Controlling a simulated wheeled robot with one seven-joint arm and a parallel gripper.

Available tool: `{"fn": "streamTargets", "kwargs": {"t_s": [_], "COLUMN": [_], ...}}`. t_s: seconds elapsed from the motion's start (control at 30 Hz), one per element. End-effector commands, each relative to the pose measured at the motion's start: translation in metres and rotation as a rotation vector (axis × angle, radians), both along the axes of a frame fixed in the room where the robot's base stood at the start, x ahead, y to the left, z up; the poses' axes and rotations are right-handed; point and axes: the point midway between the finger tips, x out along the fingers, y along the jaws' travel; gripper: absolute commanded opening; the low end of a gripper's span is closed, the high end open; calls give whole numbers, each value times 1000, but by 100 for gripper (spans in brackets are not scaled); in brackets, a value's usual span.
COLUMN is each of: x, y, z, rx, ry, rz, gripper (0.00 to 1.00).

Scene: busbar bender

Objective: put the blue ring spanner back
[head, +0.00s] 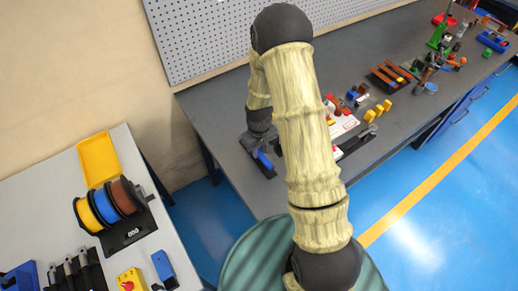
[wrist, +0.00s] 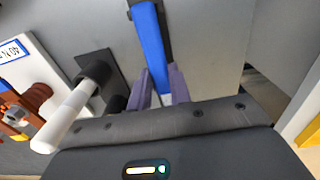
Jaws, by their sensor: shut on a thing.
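The blue ring spanner (wrist: 151,40) shows in the wrist view as a long blue bar running from the top edge down between my fingers. My gripper (wrist: 161,84) is shut on it, one purple-grey finger on each side. The spanner's near end is hidden by the fingers and gripper body. A dark grey piece (wrist: 165,22) lies along its upper part; I cannot tell whether they touch. In the head view, a small blue part of the spanner (head: 264,160) shows below my wrist, over the left front of the grey bench (head: 225,105). My arm hides part of this area.
A white-handled lever (wrist: 66,115) on a black base stands left of my gripper in the wrist view, near a white labelled panel (wrist: 22,62). Yellow blocks (head: 377,110) and orange-brown bars (head: 390,76) lie farther right on the bench. A pegboard (head: 200,35) stands behind.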

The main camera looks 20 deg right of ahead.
Motion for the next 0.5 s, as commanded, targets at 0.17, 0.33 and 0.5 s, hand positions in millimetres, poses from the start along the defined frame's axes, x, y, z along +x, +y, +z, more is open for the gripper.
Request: {"fn": "streamTargets", "kwargs": {"t_s": [0.17, 0.33, 0.5], "x": [0, 0, 0], "y": [0, 0, 0], "z": [-5, -6, -6], "rx": [0, 0, 0], "ry": [0, 0, 0], "rz": [0, 0, 0], "gripper": [0, 33, 41]}}
